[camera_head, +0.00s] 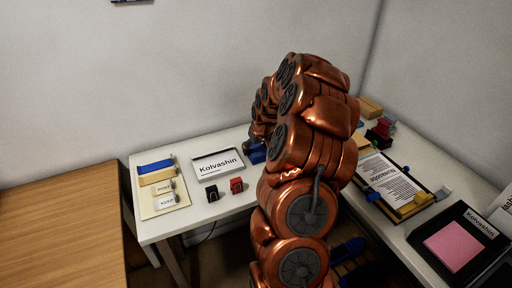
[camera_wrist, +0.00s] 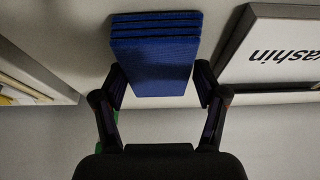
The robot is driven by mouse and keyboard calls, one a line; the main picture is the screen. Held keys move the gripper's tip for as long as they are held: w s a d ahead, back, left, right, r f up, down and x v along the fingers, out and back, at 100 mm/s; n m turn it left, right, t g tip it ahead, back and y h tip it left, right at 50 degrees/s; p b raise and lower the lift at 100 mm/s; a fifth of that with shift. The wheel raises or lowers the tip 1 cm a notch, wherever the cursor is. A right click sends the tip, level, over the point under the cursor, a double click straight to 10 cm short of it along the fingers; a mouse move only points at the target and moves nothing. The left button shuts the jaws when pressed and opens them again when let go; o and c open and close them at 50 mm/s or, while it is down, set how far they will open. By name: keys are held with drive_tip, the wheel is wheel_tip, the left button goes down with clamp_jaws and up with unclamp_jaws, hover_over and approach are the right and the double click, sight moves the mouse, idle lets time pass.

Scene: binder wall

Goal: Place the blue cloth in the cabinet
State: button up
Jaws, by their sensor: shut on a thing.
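The blue cloth (camera_wrist: 155,50) is a folded stack of flat layers in the wrist view. My gripper (camera_wrist: 160,78) is shut on it, with one finger against each side. In the head view part of the blue cloth (camera_head: 257,154) shows at the left edge of my arm, just right of the white Kolvashin sign. My arm hides most of the gripper there. I cannot tell whether the cloth touches the table. No open cabinet is clearly seen; a wooden top (camera_head: 60,230) stands at the lower left, and I cannot tell whether it belongs to the cabinet.
On the white table (camera_head: 225,205) are the Kolvashin sign (camera_head: 218,165), black (camera_head: 212,194) and red (camera_head: 237,185) clips, and a tan board (camera_head: 158,203) with labelled items. A clipboard (camera_head: 388,182) and a black tray with pink notes (camera_head: 453,246) lie at the right. Walls close the back.

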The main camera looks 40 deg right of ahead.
drive_tip(key=shift+f, duration=0.25)
drive_tip(key=o, duration=1.1)
drive_tip(key=shift+r, duration=0.1)
drive_tip(key=shift+o, duration=0.2)
drive_tip(key=shift+r, duration=0.3)
drive_tip(key=b+v, duration=0.1)
drive_tip(key=v, duration=1)
drive_tip(key=shift+r, duration=0.35)
